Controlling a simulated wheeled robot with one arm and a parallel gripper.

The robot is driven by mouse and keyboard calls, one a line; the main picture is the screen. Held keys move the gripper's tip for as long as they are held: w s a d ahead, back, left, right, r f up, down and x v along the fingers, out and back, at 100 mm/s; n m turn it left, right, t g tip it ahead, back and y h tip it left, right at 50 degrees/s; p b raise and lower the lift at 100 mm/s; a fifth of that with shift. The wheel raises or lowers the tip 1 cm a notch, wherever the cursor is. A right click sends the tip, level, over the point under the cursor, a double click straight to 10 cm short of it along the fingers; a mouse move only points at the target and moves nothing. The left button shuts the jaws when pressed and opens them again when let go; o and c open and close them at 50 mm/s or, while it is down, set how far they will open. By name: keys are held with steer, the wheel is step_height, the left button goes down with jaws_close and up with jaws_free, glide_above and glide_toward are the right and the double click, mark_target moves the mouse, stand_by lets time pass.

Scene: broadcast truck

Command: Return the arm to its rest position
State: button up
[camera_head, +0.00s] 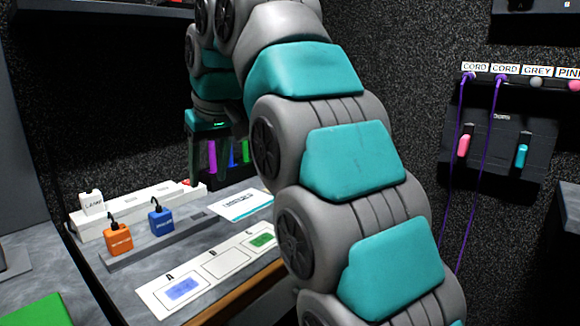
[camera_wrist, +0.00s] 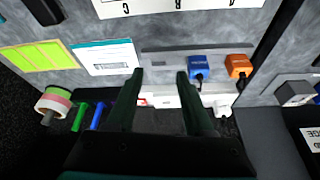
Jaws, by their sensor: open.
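My arm, grey with teal covers, reaches across the head view from the lower right to the back left. My gripper (camera_head: 208,178) hangs from its far end above the back of the desk, near the white power strip (camera_head: 150,208). In the wrist view my gripper (camera_wrist: 158,75) shows two dark fingers spread apart with nothing between them. The fingers point over the power strip and the grey strip beyond it. In the head view the arm hides part of the desk's right side.
A blue plug (camera_head: 161,222) and an orange plug (camera_head: 118,240) sit on the grey strip. A white labelled card (camera_head: 215,265) lies in front, and a white-teal booklet (camera_head: 240,204) lies behind it. Purple cords (camera_head: 463,150) hang from a wall rack at right. Green and blue upright items stand near the gripper.

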steer(key=s+d+f, duration=0.1)
steer(key=d+f, duration=0.1)
steer(key=d, duration=0.1)
steer(key=s+d+f+m, duration=0.1)
steer(key=d, duration=0.2)
steer(key=s+d+f+m+g+h, duration=0.1)
steer(key=d+f, duration=0.1)
steer(key=d, duration=0.2)
steer(key=shift+f, duration=0.3)
steer(key=s+d+f+m+g, duration=0.1)
steer(key=s+d+f+m, duration=0.1)
steer(key=s+d+f, duration=0.4)
steer(key=s+d+f+m+g+h, duration=0.1)
steer(key=s+d+f+m, duration=0.1)
steer(key=s+d+f, duration=0.5)
steer(key=s+d+f+m+g, duration=0.1)
steer(key=s+d+f+g, duration=0.1)
steer(key=s+d+f, duration=0.4)
steer(key=s+f, duration=0.5)
steer(key=s, duration=0.4)
steer(key=shift+s+d+f+m+h, duration=0.3)
steer(key=shift+s+f+m, duration=0.05)
steer(key=shift+m, duration=0.05)
